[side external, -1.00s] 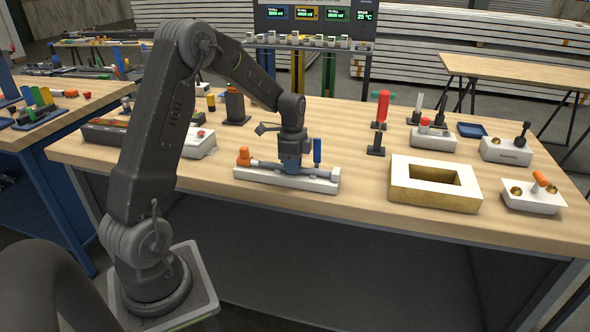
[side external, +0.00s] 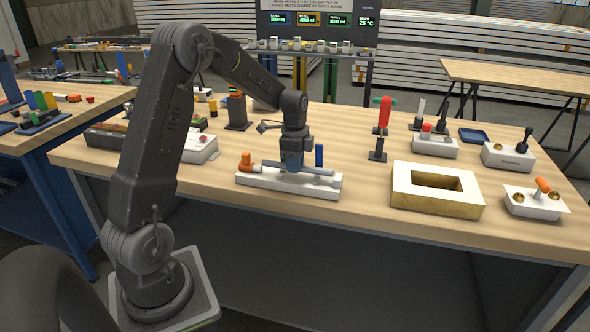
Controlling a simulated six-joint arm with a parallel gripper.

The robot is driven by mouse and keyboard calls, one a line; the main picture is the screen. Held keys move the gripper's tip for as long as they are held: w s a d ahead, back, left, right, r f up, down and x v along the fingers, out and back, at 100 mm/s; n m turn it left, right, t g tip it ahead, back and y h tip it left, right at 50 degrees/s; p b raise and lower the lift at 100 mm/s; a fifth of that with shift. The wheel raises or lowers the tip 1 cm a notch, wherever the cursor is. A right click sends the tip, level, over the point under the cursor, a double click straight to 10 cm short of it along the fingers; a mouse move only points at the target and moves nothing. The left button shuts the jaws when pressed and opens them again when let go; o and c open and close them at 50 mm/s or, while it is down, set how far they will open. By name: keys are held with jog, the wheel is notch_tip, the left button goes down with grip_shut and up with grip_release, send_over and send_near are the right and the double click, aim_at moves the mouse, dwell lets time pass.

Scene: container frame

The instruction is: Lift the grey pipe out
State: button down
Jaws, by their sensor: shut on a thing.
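The grey pipe (side external: 319,171) lies level, close over the white fixture block (side external: 290,186) near the front edge of the bench. My gripper (side external: 292,165) points straight down and is shut on the pipe's middle. The orange clamp (side external: 245,161) stands at the block's left end, near the pipe's left end. The blue upright handle (side external: 319,155) stands behind the pipe's right part. The fingertips are small and partly hidden, and the gap between pipe and block is hard to judge.
A white and brass box with a square opening (side external: 402,183) stands to the right. Behind it is a red-handled tool on a black stand (side external: 378,155). A white block (side external: 200,150) lies to the left. Bare wood lies between the fixture and the box.

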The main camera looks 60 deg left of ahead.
notch_tip(320, 180, up, 19)
dwell(0.9)
